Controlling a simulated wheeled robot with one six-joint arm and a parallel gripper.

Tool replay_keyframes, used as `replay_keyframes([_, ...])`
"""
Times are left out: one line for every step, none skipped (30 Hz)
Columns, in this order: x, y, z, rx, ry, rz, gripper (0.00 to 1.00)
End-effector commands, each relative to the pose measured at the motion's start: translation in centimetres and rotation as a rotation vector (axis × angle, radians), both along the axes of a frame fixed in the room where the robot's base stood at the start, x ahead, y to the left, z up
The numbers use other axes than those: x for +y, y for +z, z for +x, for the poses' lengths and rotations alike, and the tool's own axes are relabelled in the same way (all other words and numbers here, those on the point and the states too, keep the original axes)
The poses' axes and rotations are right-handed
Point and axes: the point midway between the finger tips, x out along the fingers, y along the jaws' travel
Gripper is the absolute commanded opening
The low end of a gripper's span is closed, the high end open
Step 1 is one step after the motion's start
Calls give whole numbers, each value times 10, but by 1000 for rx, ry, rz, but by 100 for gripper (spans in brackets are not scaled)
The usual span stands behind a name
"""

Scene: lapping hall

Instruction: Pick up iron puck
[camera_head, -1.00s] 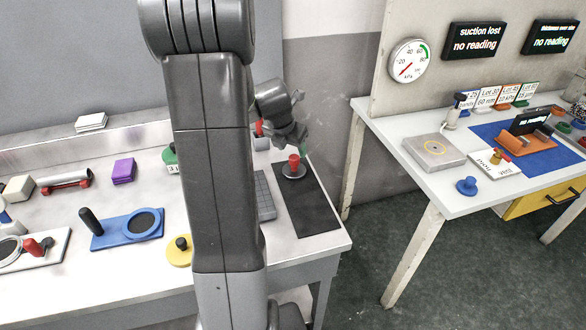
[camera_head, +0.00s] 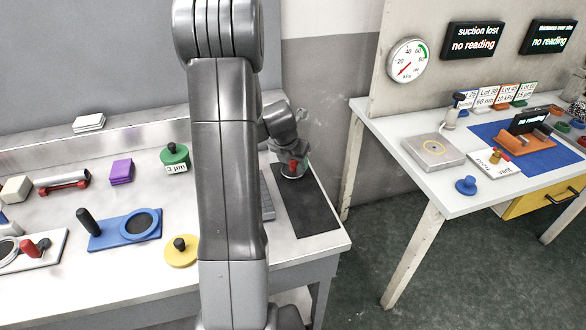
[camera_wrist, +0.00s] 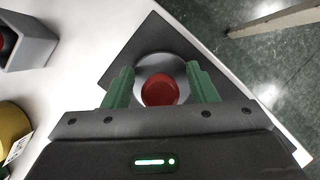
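A grey metal disc with a red knob, which looks like the iron puck (camera_head: 293,171), sits upright on a dark mat (camera_head: 318,213) at the right end of the left bench. In the wrist view the puck (camera_wrist: 162,80) shows its round red knob between my green fingers. My gripper (camera_wrist: 161,84) is open, with a gap on both sides of the knob. In the head view my gripper (camera_head: 291,160) is low over the puck and partly hides it. I cannot tell from these views whether the fingertips are level with the knob.
A green puck marked 3 µm (camera_head: 174,155) and a yellow puck (camera_head: 180,251) stand left of my arm. A blue tray (camera_head: 124,232) lies further left. The grey wall is close behind the bench. A second table (camera_head: 455,200) stands apart at right.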

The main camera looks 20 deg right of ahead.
Motion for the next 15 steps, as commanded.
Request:
replay_keyframes([0,0,0,0,0,0,42])
replay_keyframes([0,0,0,0,0,0,36])
replay_keyframes([0,0,0,0,0,0,28])
replay_keyframes([0,0,0,0,0,0,22])
replay_keyframes([0,0,0,0,0,0,16])
replay_keyframes([0,0,0,0,0,0,8])
replay_keyframes([0,0,0,0,0,0,2])
replay_keyframes([0,0,0,0,0,0,0])
replay_keyframes([0,1,0,-1,0,0,0])
replay_keyframes([0,1,0,-1,0,0,0])
replay_keyframes([0,1,0,-1,0,0,0])
replay_keyframes([0,1,0,-1,0,0,0])
replay_keyframes([0,1,0,-1,0,0,0])
replay_keyframes([0,1,0,-1,0,0,0])
replay_keyframes([0,2,1,-2,0,-1,0])
